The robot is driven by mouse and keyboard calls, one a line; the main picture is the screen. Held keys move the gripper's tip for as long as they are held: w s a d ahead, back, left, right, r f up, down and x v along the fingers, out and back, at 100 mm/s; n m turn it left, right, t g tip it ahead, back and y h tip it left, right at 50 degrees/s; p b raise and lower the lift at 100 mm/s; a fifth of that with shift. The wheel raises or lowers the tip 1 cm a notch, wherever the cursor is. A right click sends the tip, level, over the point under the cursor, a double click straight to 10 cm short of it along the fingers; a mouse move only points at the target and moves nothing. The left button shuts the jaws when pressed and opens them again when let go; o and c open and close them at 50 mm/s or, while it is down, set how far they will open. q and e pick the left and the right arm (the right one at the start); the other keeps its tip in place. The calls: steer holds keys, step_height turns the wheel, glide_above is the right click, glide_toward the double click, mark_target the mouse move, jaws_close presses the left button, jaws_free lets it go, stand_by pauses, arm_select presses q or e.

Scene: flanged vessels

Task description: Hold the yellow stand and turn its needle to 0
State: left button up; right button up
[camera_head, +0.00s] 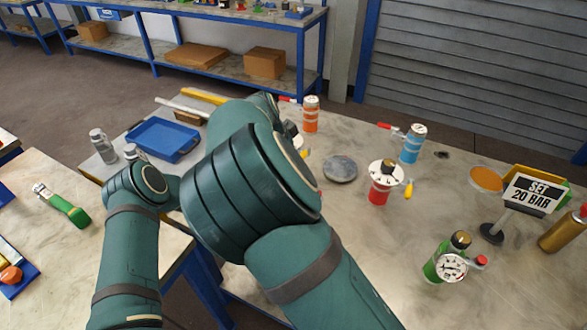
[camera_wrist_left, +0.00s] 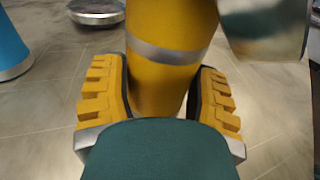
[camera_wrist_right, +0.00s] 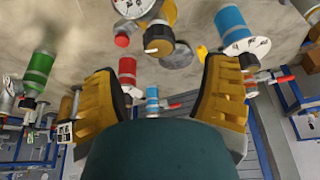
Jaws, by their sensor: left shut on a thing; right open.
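In the left wrist view the yellow stand (camera_wrist_left: 160,75), a yellow cylinder with a grey band, stands between the jaws of my left gripper (camera_wrist_left: 165,95), which is shut on it. In the right wrist view, which is turned upside down, a yellow body (camera_wrist_right: 160,30) shows at the top, with a round white dial (camera_wrist_right: 133,6), a red knob (camera_wrist_right: 122,41) and a white-tipped part beside it. The dial's reading cannot be made out. My right gripper (camera_wrist_right: 165,90) is open and empty, apart from that body. In the head view my arms hide the yellow stand and both grippers.
A red vessel (camera_head: 378,196), blue vessel (camera_head: 411,146), orange vessel (camera_head: 311,118) and green vessel (camera_head: 431,267) stand on the table. A "SET 20 BAR" sign (camera_head: 535,193) stands at the right. A blue tray (camera_head: 163,140) lies left. Bare tabletop shows around the grey disc (camera_head: 340,168).

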steer(key=shift+v, duration=2.4)
arm_select(q)
steer(key=o, duration=1)
